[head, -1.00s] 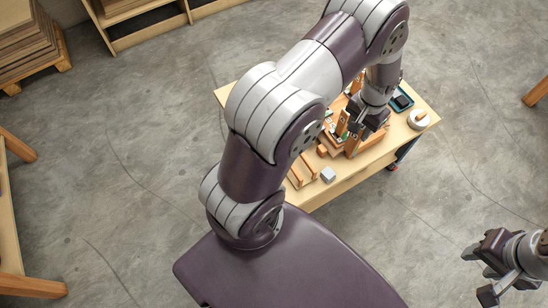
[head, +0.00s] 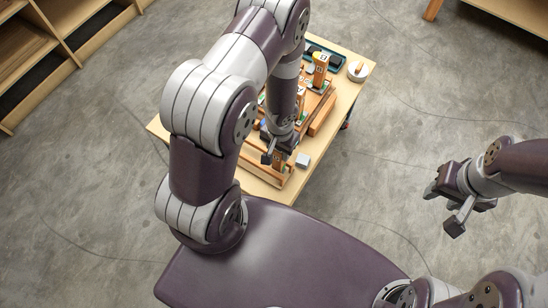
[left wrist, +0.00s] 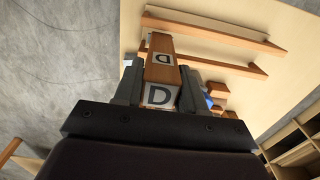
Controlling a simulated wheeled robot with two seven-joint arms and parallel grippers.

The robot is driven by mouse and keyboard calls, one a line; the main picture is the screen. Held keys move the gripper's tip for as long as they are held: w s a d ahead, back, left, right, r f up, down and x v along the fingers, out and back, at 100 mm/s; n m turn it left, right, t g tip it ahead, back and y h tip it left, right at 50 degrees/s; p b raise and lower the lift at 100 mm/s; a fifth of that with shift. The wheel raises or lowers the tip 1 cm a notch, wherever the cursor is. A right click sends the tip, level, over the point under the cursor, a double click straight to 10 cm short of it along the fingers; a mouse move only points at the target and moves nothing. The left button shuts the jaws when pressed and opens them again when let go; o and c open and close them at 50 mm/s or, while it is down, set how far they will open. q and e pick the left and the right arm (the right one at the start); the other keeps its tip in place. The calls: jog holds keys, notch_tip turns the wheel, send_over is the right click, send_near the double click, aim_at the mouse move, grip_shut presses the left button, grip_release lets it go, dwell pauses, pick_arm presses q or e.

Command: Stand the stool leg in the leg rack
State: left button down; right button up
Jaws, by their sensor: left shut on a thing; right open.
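The stool leg is an orange-brown square bar marked D, held in my left gripper (head: 273,150); its lettered end (left wrist: 160,94) and a lettered side show in the left wrist view, between the fingers. In the head view the leg (head: 279,160) is mostly hidden by the gripper, over the near part of the table. Wooden rails (left wrist: 215,32) lie close beyond the leg in the left wrist view; I cannot tell whether they are the leg rack. Upright lettered posts (head: 320,68) stand further back. My right gripper (head: 452,203) is open and empty, off the table's right side.
A round white dish (head: 358,71) and a dark tray (head: 327,52) are at the back. Shelves (head: 70,45) stand at the upper left.

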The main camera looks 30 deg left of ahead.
pick_arm(q)
notch_tip(320, 180, down, 3)
jog(key=shift+s+f+b, duration=0.1)
jog(key=shift+f+b, duration=0.1)
jog(key=shift+b, duration=0.2)
pick_arm(e)
jog(key=shift+s+f, duration=0.1)
jog(key=shift+f, duration=0.7)
pick_arm(q)
jog(key=shift+f, duration=0.1)
jog(key=c, duration=0.6)
grip_release()
jog(key=shift+c, duration=0.2)
pick_arm(e)
jog(key=shift+f, duration=0.1)
pick_arm(q)
notch_tip(320, 180, up, 12)
jog(key=p, duration=0.7)
jog(key=s+r, duration=0.2)
jog(key=r, duration=0.7)
jog(key=s+r+t, duration=0.1)
jog(key=s+r, duration=0.1)
jog(key=r, duration=0.8)
jog(key=shift+d+r+n, duration=0.2)
jog(key=shift+d+n, duration=0.1)
jog(key=shift+d, duration=0.15)
pick_arm(e)
notch_tip(320, 180, up, 7)
